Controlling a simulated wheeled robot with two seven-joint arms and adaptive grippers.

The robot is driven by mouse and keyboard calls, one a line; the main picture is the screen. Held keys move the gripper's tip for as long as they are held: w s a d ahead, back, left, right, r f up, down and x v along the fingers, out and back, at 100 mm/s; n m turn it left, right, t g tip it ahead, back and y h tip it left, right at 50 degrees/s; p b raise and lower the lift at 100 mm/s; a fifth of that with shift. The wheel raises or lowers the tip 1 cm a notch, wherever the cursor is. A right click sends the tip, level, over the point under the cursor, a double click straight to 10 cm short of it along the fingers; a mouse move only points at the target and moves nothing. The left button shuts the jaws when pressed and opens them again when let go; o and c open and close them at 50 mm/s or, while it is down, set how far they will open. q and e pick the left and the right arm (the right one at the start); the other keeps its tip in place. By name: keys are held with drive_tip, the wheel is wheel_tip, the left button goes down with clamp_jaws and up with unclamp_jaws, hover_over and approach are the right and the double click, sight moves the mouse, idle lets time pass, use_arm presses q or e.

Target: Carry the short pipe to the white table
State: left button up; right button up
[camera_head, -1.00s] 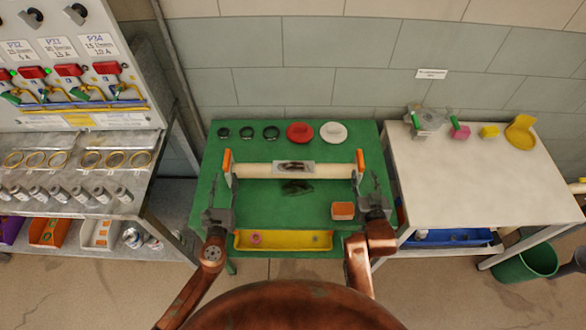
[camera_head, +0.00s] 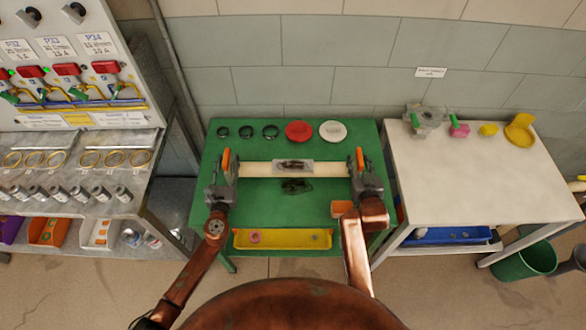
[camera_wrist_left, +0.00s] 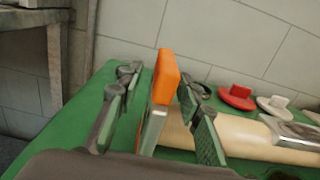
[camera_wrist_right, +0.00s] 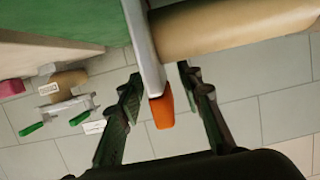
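The short pipe (camera_head: 258,170) is cream with a grey plate at its middle and an upright orange-tipped end handle at each end. It lies crosswise on the green table (camera_head: 300,218). The left handle (camera_wrist_left: 163,78) stands between the fingers of my left gripper (camera_head: 223,176), which is open with gaps on both sides. The right handle (camera_wrist_right: 161,110) is between the spread fingers of my right gripper (camera_head: 366,172), also open. The white table (camera_head: 470,180) stands to the right, its front and middle bare.
Along the white table's back are a grey fitting (camera_head: 427,118), a pink block (camera_head: 458,130), a yellow block (camera_head: 488,130) and a yellow holder (camera_head: 520,128).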

use_arm(q)
drive_tip(key=shift+c, duration=0.6)
use_arm(e)
drive_tip(key=shift+c, duration=0.6)
use_arm(q)
clamp_jaws()
use_arm(e)
clamp_jaws()
use_arm(q)
drive_tip(key=shift+r, duration=0.2)
use_arm(e)
drive_tip(key=shift+r, duration=0.2)
